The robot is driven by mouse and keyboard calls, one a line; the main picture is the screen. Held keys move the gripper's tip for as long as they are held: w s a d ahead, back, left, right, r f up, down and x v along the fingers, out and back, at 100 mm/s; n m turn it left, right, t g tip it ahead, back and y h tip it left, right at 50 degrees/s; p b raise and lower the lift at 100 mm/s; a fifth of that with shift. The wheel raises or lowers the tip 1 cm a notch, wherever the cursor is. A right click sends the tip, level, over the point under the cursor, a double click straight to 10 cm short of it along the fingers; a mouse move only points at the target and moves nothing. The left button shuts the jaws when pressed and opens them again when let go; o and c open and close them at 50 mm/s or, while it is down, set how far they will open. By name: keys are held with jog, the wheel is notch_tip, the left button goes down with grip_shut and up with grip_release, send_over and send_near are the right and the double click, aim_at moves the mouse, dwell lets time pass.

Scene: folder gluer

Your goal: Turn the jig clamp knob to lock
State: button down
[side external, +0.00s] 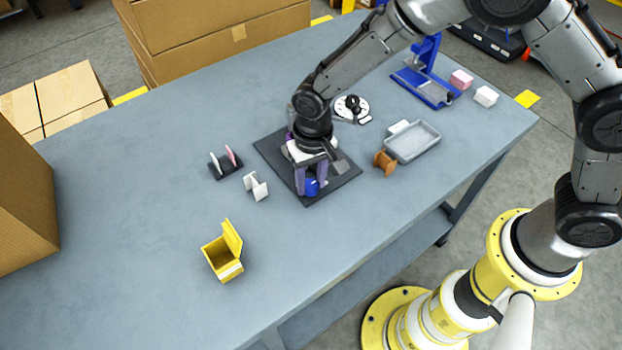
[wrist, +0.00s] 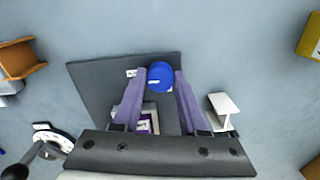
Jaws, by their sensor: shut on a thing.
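The blue jig clamp knob (side external: 311,187) is round and stands near the front corner of a dark square plate (side external: 275,148) on the table. It also shows in the wrist view (wrist: 160,76), with a small white mark on it. My gripper (side external: 311,181) points down over the plate, and its two purple fingers are shut on the knob, one on each side. In the wrist view my gripper (wrist: 161,82) has the knob between its fingertips. A white jig part with a purple marking (wrist: 148,121) lies behind the knob, partly hidden by my gripper.
A white bracket (side external: 256,186) and a dark holder (side external: 226,167) stand left of the plate. A yellow open box (side external: 224,258) is in front. The table's left side is mostly clear.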

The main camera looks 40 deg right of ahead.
aim_at(313, 183)
jog(key=shift+r, duration=0.1)
jog(key=shift+c, duration=2.2)
grip_release()
notch_tip(313, 183, up, 14)
jog(key=shift+d, duration=0.2)
